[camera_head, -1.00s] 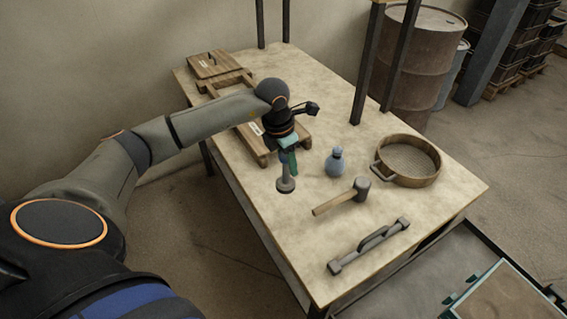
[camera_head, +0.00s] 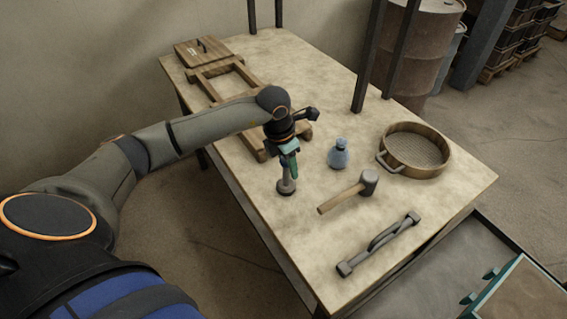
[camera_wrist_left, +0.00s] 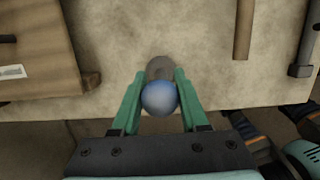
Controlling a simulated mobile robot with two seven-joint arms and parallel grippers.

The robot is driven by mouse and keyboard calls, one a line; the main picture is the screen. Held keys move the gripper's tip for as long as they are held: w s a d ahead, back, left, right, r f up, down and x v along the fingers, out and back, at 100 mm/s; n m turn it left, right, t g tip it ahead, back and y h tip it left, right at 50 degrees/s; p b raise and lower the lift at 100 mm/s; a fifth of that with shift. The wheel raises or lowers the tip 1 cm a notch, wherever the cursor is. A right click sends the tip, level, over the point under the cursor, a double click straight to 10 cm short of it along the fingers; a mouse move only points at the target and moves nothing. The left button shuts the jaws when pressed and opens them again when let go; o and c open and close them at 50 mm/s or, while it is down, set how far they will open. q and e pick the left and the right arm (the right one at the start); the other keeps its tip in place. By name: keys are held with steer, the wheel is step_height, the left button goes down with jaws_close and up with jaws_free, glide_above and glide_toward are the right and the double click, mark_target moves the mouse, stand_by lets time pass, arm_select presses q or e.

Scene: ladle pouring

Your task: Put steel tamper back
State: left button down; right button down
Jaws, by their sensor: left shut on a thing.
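The steel tamper (camera_head: 286,186) is upright near the table's left long edge, its grey round foot at the bottom. I cannot tell whether the foot touches the table. My left gripper (camera_head: 290,167) points down and is shut on its upper part. In the left wrist view, the tamper's blue round knob (camera_wrist_left: 159,98) sits between the green fingers of my left gripper (camera_wrist_left: 160,80), and its grey foot shows beyond it.
A wooden frame (camera_head: 222,68) and a board (camera_head: 203,52) lie at the back left. Dark posts (camera_head: 370,60) rise from the far edge.

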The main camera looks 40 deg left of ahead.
steer(key=shift+a, duration=0.1)
arm_select(q)
steer(key=shift+d, duration=0.1)
arm_select(e)
steer(key=shift+f, duration=0.15)
arm_select(q)
steer(key=c, duration=0.9)
jaws_free()
steer(key=shift+f, duration=0.2)
steer(key=o, duration=0.5)
